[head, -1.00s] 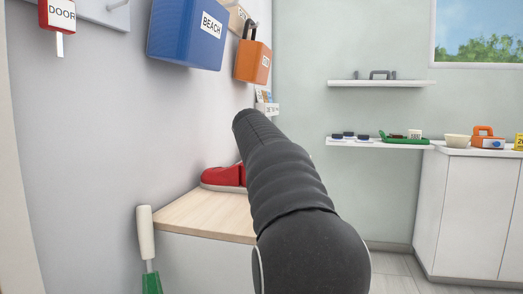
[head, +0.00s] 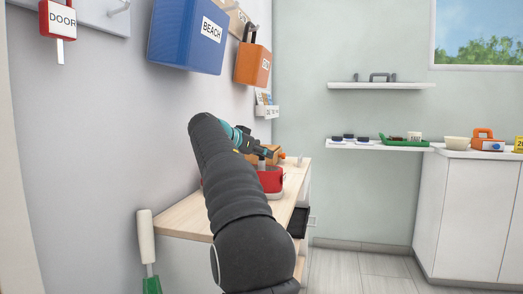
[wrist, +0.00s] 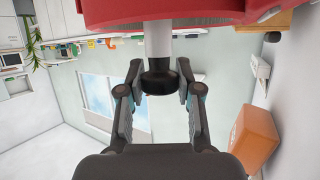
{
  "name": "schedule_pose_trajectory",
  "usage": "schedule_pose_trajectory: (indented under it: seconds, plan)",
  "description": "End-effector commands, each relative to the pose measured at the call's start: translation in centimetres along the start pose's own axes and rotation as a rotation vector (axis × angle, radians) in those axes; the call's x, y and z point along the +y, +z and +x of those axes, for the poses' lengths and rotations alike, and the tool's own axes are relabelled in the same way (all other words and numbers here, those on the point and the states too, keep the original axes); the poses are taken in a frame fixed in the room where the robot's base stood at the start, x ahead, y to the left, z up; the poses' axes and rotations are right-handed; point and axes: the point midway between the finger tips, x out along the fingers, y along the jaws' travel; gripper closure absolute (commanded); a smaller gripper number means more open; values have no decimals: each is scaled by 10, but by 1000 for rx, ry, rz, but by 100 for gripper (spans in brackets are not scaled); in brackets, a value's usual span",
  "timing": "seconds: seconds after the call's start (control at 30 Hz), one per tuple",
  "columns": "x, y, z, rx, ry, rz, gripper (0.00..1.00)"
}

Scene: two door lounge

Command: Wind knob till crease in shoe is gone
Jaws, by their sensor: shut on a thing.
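The red shoe (head: 271,181) is on the wooden top of a cabinet (head: 190,215) by the left wall, partly hidden by my arm. In the wrist view the shoe (wrist: 190,12) fills the top edge. A pale shaft (wrist: 158,42) comes out of it and ends in a dark round knob (wrist: 158,80). My gripper (wrist: 158,76) has its two fingers on either side of this knob and is shut on it. In the head view my gripper (head: 266,153) is small, just above the shoe. The crease in the shoe cannot be seen.
A blue BEACH box (head: 187,38) and an orange box (head: 252,63) hang on the left wall above the cabinet. A green-and-white handled tool (head: 147,245) stands at the cabinet's near left. Open floor (head: 360,270) lies to the right.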

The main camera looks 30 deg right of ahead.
Motion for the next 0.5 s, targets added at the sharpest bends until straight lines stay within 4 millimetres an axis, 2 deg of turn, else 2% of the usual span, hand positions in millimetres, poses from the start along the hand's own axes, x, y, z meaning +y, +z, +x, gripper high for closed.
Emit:
schedule_pose_trajectory:
  seconds: [0.5]
  plan:
    - [0, 2, 1, -3, 32, 11, 100]
